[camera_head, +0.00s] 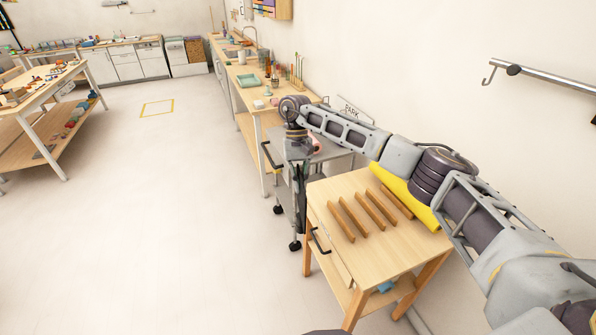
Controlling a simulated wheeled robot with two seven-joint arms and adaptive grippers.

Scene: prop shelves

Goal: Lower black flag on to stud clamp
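My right arm reaches in from the right, over the small wooden table, toward the grey cart. My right gripper (301,190) points down at the cart's near side, small and dark in the view. A narrow dark shape hangs there; I cannot tell whether it is only the fingers or also a black flag. Whether the gripper is open or shut does not show. No stud clamp can be made out; the arm and wrist hide part of the cart top. My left gripper is not in view.
The grey wheeled cart (333,149) stands behind the small wooden table (393,250). That table holds several wooden bars (369,212) and a yellow roll (405,195). A "PARK" sign (350,110) is at the wall. A wall rail (545,76) is at right. Floor at left is clear.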

